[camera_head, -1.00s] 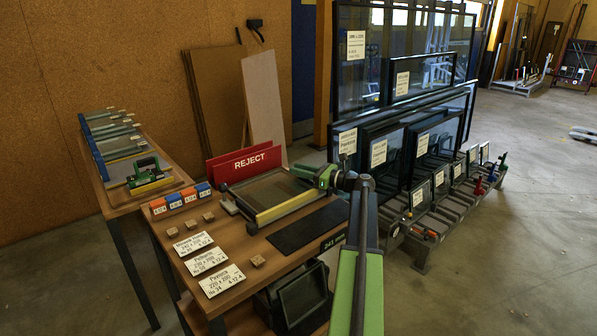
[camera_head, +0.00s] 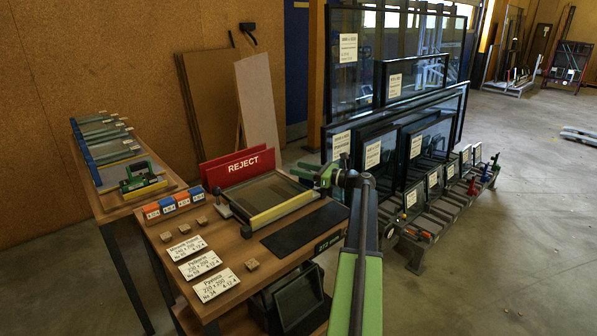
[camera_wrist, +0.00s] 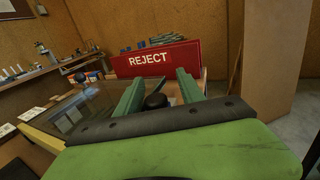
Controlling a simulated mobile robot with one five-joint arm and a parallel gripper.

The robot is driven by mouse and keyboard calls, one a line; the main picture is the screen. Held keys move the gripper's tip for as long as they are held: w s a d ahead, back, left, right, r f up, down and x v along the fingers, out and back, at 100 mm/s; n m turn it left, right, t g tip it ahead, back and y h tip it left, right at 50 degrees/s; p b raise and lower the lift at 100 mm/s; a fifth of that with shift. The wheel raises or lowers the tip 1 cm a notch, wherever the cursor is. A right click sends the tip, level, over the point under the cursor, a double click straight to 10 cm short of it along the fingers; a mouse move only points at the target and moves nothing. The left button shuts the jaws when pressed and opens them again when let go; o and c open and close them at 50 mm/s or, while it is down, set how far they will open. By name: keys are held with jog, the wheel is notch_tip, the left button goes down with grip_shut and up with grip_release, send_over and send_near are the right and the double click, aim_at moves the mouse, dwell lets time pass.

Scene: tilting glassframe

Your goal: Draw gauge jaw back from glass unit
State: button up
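The glass unit (camera_head: 268,194) lies flat on the gauge bench behind a yellow bar (camera_head: 285,208). Its dark pane also shows at left in the wrist view (camera_wrist: 85,113). The gauge readout (camera_head: 328,242) at the bench's front edge appears to read 272 mm. My gripper (camera_head: 318,177) is at the right end of the gauge. In the wrist view its two green fingers (camera_wrist: 160,92) stand apart, with a round black knob (camera_wrist: 155,101) between them. A gap shows beside the knob. The gauge jaw itself is mostly hidden by my gripper.
A red REJECT rack (camera_head: 240,164) stands behind the gauge. Labelled cards (camera_head: 201,265) and wooden blocks lie at the bench's front left. A rack of framed glass units (camera_head: 400,140) stands close at right. A side table (camera_head: 110,190) is at left.

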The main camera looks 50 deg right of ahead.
jog(key=shift+s, duration=0.4)
jog(key=v, duration=1.6)
jog(key=shift+s+d, duration=0.15)
jog(key=shift+s, duration=0.1)
